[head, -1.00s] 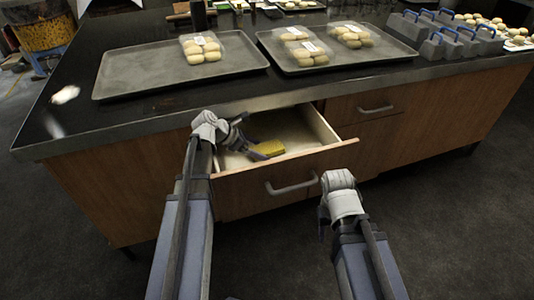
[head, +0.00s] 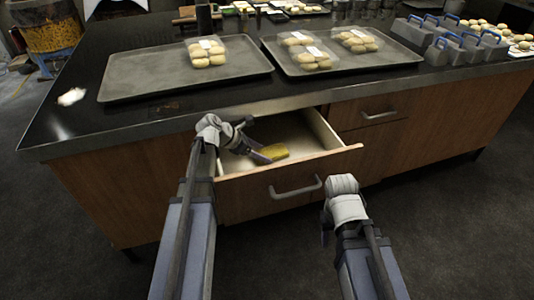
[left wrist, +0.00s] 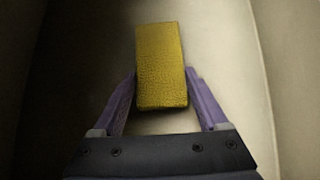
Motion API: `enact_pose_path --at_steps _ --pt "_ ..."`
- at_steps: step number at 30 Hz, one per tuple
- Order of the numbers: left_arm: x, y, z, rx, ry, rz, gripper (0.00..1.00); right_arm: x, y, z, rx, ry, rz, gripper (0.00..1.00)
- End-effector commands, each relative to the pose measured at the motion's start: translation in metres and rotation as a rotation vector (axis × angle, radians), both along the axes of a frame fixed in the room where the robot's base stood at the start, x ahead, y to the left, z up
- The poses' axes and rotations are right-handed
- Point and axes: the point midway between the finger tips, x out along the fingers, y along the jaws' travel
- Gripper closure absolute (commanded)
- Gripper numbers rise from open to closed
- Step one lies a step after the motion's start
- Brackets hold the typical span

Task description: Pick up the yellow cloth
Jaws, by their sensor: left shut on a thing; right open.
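The yellow cloth (head: 274,152), a small folded rectangular block, is inside the open drawer (head: 318,164). My left gripper (head: 262,157) reaches down into the drawer and is shut on the cloth. In the left wrist view the cloth (left wrist: 160,55) lies between the two purple fingers, its far part sticking out past their tips. It is at or close to the drawer floor; I cannot tell whether it touches. My right gripper (head: 325,236) is open and empty in front of the drawer, to the right of its handle, mostly hidden behind my wrist.
The drawer's side walls and handle (head: 296,187) surround and front the left gripper. The dark counter (head: 75,120) above holds two trays (head: 130,88) (head: 385,58) with packed buns. Grey blue-handled blocks (head: 450,48) stand at the right. The floor in front is free.

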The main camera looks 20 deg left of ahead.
Motion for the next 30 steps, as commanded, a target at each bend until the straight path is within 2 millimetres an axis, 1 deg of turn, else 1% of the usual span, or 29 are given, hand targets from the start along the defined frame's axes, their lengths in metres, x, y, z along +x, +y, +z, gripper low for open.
enact_pose_path --at_steps 8,14,20,30 --pt "0.000 0.000 0.006 0.000 0.000 0.000 0.77 0.000 0.000 0.006 0.001 0.000 0.000 0.50" --pt "0.000 0.000 0.018 0.000 0.000 0.000 0.77 0.000 0.000 0.018 0.002 0.001 -0.001 0.50" --pt "0.000 0.000 0.040 0.000 0.000 0.000 0.77 0.000 0.001 0.040 0.004 0.001 -0.001 0.50" --pt "0.000 0.000 0.092 0.000 0.000 0.000 0.77 0.000 0.001 0.092 0.004 0.001 -0.001 0.50"
